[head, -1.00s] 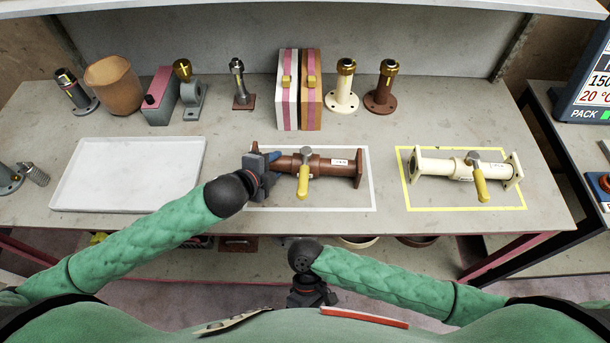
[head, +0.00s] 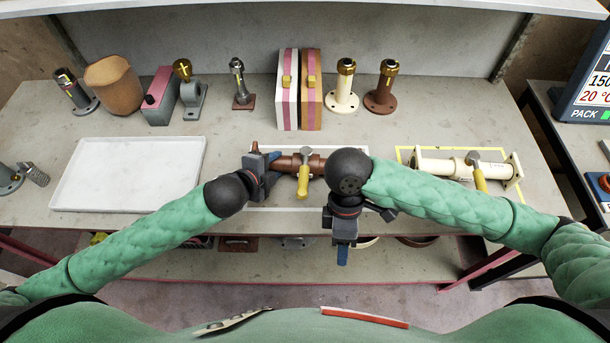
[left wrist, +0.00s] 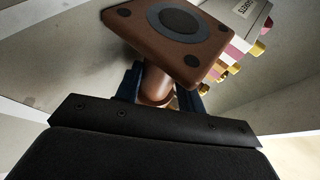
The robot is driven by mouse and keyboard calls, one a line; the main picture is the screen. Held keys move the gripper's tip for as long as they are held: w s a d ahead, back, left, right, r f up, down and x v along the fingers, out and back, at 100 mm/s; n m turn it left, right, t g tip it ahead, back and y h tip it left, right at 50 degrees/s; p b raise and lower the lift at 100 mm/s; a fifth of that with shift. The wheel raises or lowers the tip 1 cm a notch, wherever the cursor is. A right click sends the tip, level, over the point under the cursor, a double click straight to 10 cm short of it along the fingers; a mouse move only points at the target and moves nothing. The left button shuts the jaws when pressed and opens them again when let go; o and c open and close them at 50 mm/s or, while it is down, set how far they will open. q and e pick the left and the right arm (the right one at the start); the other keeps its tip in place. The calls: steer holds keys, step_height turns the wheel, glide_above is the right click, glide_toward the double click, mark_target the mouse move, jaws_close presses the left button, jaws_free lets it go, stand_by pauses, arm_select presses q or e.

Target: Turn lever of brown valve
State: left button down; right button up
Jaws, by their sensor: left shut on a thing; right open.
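The brown valve (head: 285,163) lies on its side in the white-outlined rectangle on the table. Its lever has a yellow handle (head: 303,183) that points toward me. My left gripper (head: 268,172) is shut on the left end of the brown valve's pipe. In the left wrist view the blue fingers (left wrist: 160,85) sit on both sides of the brown pipe (left wrist: 156,84), just behind its square flange (left wrist: 170,35). My right gripper (head: 342,255) is open and empty, pointing down in front of the table edge. My right arm hides the valve's right end.
A cream valve (head: 440,167) with a yellow-handled lever lies in the yellow outline at right, partly behind my right arm. A white tray (head: 75,190) is at left. Several fittings and boxes (head: 300,90) stand along the back.

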mark_target(304, 180)
steer(key=w+a+r+n+t+y, duration=0.1)
steer(key=w+a+r+n+t, duration=0.1)
steer(key=w+r+n, duration=0.3)
steer(key=w+a+r+n+t+y, duration=0.1)
steer(key=w+a+r+n, duration=0.15)
steer(key=w, duration=0.55)
step_height(304, 180, up, 9)
steer(key=a+n+t, duration=0.1)
steer(key=n+t, duration=0.1)
steer(key=n, duration=0.9)
steer(key=shift+y, duration=0.4)
steer(key=x, duration=1.1)
steer(key=shift+w+a+f, duration=0.15)
steer(key=shift+a+f, duration=0.05)
steer(key=shift+f, duration=0.1)
jaws_close()
